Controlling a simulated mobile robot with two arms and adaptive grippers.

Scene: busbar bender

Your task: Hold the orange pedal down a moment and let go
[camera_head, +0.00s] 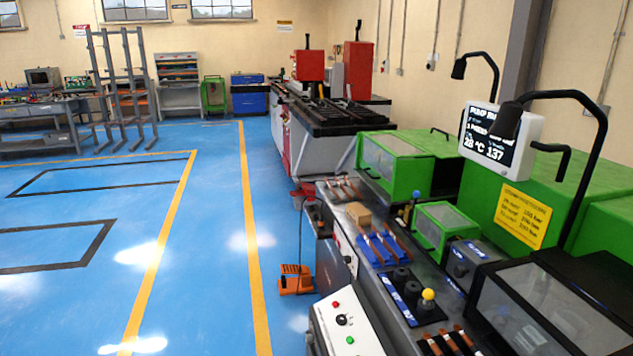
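The orange pedal (295,283) stands on the blue floor, at the left foot of the green busbar machine. It has an orange housing with a dark grille-like part on top, and a dark cable rises from it along the machine. Nothing touches the pedal. Whether its treadle is up or down is too small to tell. Neither of my grippers shows in the head view.
The green machine (572,190) with its worktop fills the right side. A control box (343,325) with buttons juts out in front of the pedal. A display (500,138) hangs above. Blue floor (200,250) left of the pedal is clear, with yellow lines.

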